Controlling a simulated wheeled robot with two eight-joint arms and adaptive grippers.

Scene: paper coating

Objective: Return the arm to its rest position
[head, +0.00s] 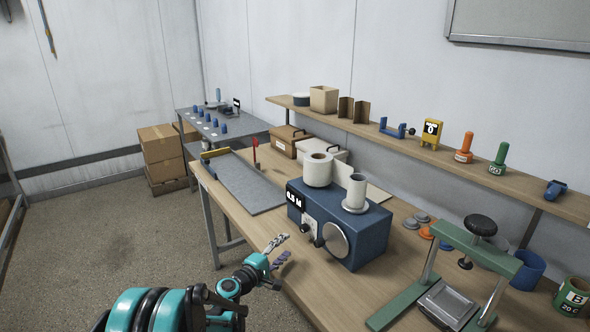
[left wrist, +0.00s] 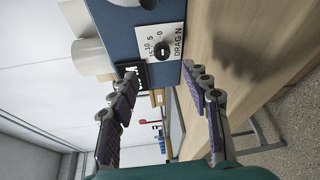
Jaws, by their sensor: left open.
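My left gripper (head: 280,251) is open and empty. It is in front of the workbench's near edge, to the left of the blue machine (head: 371,239). In the left wrist view its two fingers (left wrist: 163,115) stand apart with nothing between them. The blue machine with its drag dial also shows there (left wrist: 160,50), beyond the fingers and apart from them. Most of my left arm (head: 165,308) shows at the bottom of the head view. My right gripper is not in view.
The workbench (head: 285,222) carries a grey board (head: 240,181) at its left and a green press (head: 475,245) at its right. A white roll (head: 318,170) and a white cylinder (head: 357,190) stand on the machine. The floor (head: 130,235) left of the bench is clear.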

